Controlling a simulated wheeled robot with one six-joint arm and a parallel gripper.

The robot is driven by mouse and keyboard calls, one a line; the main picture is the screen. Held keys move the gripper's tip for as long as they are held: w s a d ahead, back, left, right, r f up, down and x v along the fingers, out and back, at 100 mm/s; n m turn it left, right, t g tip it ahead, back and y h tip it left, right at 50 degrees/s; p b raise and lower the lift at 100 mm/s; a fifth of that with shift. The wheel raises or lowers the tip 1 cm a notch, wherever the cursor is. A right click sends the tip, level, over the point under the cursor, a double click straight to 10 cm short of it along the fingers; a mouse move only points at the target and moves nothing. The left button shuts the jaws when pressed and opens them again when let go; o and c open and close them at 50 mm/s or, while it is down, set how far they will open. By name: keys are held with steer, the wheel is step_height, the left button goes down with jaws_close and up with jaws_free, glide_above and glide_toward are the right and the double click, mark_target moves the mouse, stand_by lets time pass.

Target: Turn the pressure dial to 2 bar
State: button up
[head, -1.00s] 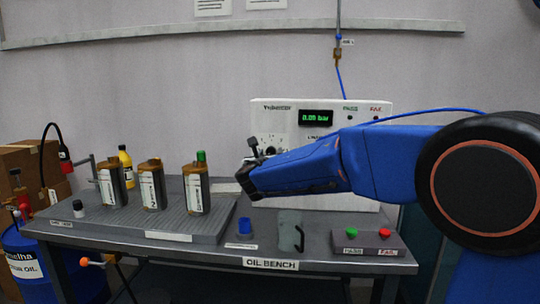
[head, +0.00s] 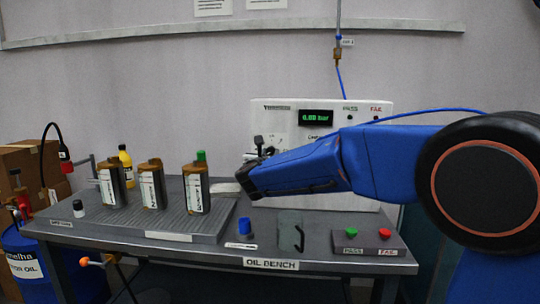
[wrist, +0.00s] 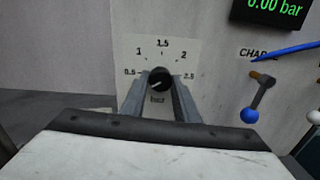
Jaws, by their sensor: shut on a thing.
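The pressure dial is a small black knob (wrist: 159,80) in the middle of the wrist view. It sits on a white scale plate (wrist: 162,47) marked 0.5, 1, 1.5, 2 and 2.5 with "bar" below. A pale mark on the knob appears to point to the lower left, near or below 0.5. My gripper (wrist: 159,86) has one finger on each side of the knob and is shut on it. In the head view my gripper (head: 257,160) is at the front of the white test panel (head: 375,140) and hides the knob. The green display (head: 316,117) reads 0.00 bar.
A lever with a blue ball (wrist: 250,115) is right of the dial, under a "CHARGE" label partly covered by a blue tube (wrist: 290,50). Several brown-and-silver canisters (head: 196,190) stand left on the bench. A PASS/FAIL button box (head: 367,243) is at the front right.

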steer(key=m, duration=0.4)
steer(key=shift+m, duration=0.3)
steer(key=m, duration=0.3)
steer(key=shift+m, duration=0.3)
steer(key=m, duration=0.4)
steer(key=shift+y, duration=0.3)
steer(key=m, duration=1.1)
steer(key=shift+m, duration=0.4)
steer(key=m, duration=0.4)
steer(key=shift+y, duration=0.3)
steer(key=m, duration=0.4)
steer(key=shift+m, duration=0.4)
